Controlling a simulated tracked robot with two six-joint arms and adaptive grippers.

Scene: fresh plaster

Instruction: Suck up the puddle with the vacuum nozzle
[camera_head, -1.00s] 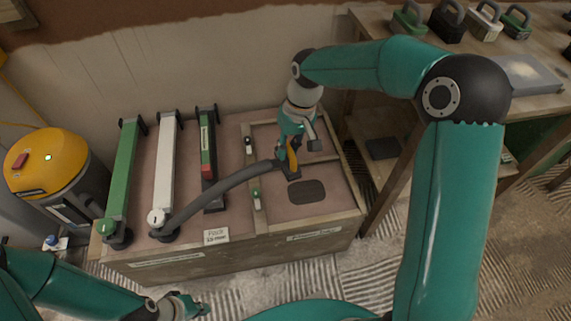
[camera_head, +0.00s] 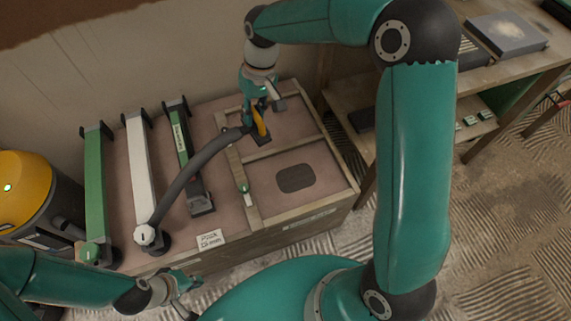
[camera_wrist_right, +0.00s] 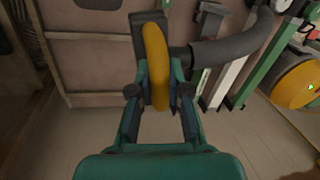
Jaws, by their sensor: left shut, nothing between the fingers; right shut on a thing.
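The puddle shows as a dark rounded patch (camera_head: 296,178) in the front compartment of the bench top. My right gripper (camera_head: 256,108) is shut on the yellow handle of the vacuum nozzle (camera_head: 262,126), behind and left of the patch and apart from it. The right wrist view shows the yellow grip (camera_wrist_right: 155,65) between my fingers and the nozzle's dark body beyond. Whether the nozzle touches the bench cannot be told. A grey hose (camera_head: 195,173) runs from the nozzle to the white pipe's knob. My left gripper (camera_head: 184,297) is shut and empty at the lower left, before the bench.
Green, white and dark-green rails (camera_head: 140,170) lie on the bench's left. Wooden strips divide the bench top (camera_head: 285,210). A yellow-topped vacuum (camera_head: 22,185) stands at far left. A wooden shelf table (camera_head: 480,80) stands at right. My right arm spans the right side.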

